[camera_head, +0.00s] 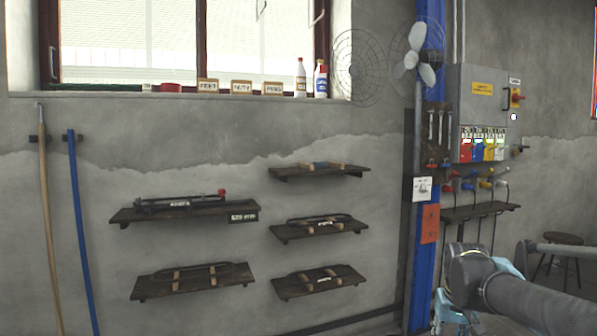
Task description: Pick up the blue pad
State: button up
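No separate blue pad can be made out for certain. A small blue piece (320,165) lies between light wooden blocks on the upper right wall shelf (290,173); it is too small to tell what it is. My arm (535,303) reaches in from the lower right, with a grey joint and a ribbed grey link. No gripper fingers show in this view.
Other dark shelves (140,213) on the concrete wall hold long dark tools. Poles (82,235) lean at the left. A fan (414,60), a blue column (424,262) and a grey electrical cabinet (484,75) stand right. A stool (565,239) is behind my arm.

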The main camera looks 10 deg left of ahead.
aim_at(323, 164)
jog(key=u, duration=0.45)
jog(key=k, duration=1.05)
jog(key=u, duration=0.75)
jog(key=i, duration=1.55)
jog(key=z, duration=0.9)
jog(key=i, duration=0.55)
jog(key=z, duration=0.3)
